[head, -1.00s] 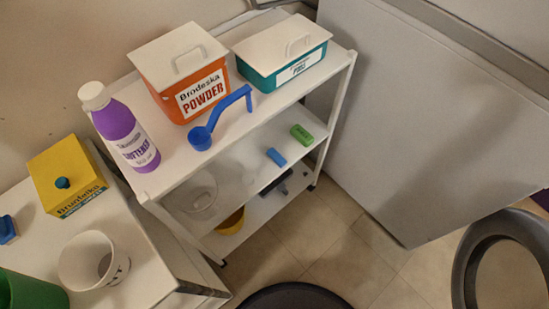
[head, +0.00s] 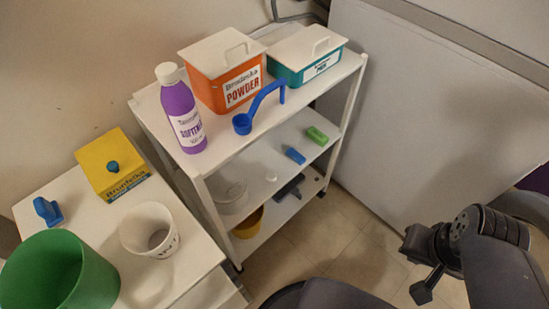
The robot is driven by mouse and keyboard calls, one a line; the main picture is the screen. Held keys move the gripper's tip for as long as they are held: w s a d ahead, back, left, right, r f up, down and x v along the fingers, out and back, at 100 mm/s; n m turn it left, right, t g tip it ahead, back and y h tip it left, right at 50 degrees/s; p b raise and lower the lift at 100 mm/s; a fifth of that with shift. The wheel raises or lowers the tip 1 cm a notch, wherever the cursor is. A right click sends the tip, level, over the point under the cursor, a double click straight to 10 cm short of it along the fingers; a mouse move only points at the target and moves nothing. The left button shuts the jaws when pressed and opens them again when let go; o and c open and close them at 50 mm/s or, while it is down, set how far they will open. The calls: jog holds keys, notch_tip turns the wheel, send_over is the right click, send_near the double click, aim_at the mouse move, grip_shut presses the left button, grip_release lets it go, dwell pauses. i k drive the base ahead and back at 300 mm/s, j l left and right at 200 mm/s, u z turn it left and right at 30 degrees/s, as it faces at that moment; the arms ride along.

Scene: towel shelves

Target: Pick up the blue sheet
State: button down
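I cannot make out a blue sheet in the head view. The blue things in view are a long-handled scoop (head: 262,105) on the cart's top shelf, a small blue item (head: 294,155) on its middle shelf, and a small blue object (head: 47,211) on the left table. My gripper (head: 420,266) is at the lower right, over the floor, clear of the cart. Its two dark fingers look apart, with nothing seen between them.
The white cart (head: 345,85) also bears a purple softener bottle (head: 183,112), an orange powder box (head: 215,85), a teal box (head: 300,70) and a green block (head: 317,136). The left table (head: 195,262) holds a yellow box (head: 110,165), white cup (head: 150,230) and green bucket (head: 55,275).

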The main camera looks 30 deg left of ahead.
aim_at(293, 153)
jog(key=u, duration=1.2)
jog(key=i+l+u, duration=0.15)
jog(key=l+u, duration=0.25)
jog(key=l, duration=0.2)
jog(key=i+l+u, duration=0.1)
jog(key=l+u, duration=0.3)
jog(key=l, duration=0.2)
jog(key=l+u, duration=0.4)
jog(key=l, duration=0.2)
